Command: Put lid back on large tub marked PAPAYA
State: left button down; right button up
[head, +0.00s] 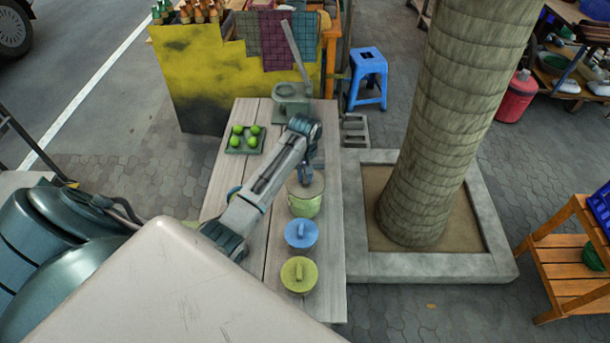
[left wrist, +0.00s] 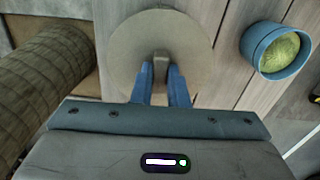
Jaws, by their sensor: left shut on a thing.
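A pale green tub (head: 304,207) stands on the table; no marking on it is readable. A round grey-tan lid (head: 312,186) is at its top, and I cannot tell whether it rests on the rim or hovers just above. My left gripper (head: 306,178) is shut on the lid's knob, from above. In the left wrist view the lid (left wrist: 130,55) is a flat disc with its knob between the blue fingers (left wrist: 161,75); it hides the tub beneath. My right gripper is not in view.
A blue disc with a knob (head: 301,233) and a yellow-green one (head: 298,273) are nearer on the table (head: 329,280). An open blue tub (left wrist: 256,62) with yellow-green contents stands beside the lid. Green fruits on a tray (head: 232,150) and a grey-green device (head: 291,104) are farther back.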

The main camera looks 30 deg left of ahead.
pick_arm(q)
jog(key=shift+f, duration=0.15)
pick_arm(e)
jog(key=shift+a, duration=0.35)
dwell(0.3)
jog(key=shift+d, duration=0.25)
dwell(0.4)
pick_arm(q)
jog(key=c, duration=0.9)
grip_release()
jog(key=shift+o, duration=0.2)
jog(key=shift+r, duration=3.5)
